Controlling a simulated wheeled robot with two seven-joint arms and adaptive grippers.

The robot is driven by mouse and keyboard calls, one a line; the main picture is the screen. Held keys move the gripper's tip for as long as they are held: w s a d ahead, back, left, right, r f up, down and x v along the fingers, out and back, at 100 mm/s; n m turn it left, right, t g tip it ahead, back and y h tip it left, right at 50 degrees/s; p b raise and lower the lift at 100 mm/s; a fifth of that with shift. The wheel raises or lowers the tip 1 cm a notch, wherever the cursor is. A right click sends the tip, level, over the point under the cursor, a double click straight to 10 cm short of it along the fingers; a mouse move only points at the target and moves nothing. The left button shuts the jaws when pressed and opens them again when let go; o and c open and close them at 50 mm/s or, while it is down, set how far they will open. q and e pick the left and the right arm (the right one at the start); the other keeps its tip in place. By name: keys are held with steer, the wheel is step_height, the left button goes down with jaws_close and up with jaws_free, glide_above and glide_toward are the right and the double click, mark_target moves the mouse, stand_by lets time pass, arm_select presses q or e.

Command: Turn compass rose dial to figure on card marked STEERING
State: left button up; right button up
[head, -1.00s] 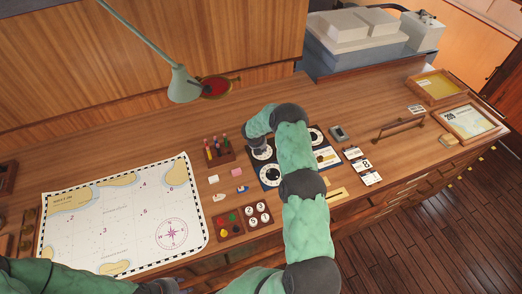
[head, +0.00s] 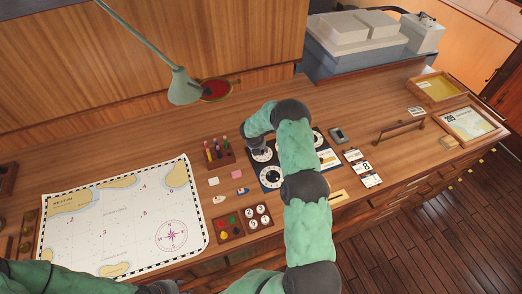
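A dark blue panel (head: 256,173) with white round dials lies on the desk, partly hidden by my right arm. The upper left dial (head: 263,156), the lower left dial (head: 271,174) and an upper right dial (head: 317,137) show in part. My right gripper (head: 258,149) points down at the upper left dial, at or just above it. Its fingers are too small and shaded to tell open from shut. White cards (head: 364,168) stand right of the panel; one shows an 8, and their words are too small to read.
A chart (head: 120,215) covers the left of the desk. A peg rack (head: 219,155), a tray of coloured pieces (head: 229,226) and number discs (head: 257,215) sit near the panel. A lamp (head: 183,88) hangs behind.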

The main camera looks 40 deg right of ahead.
steer(key=v, duration=0.8)
steer(key=shift+a+r, duration=0.25)
steer(key=shift+r, duration=0.1)
steer(key=shift+s, duration=0.1)
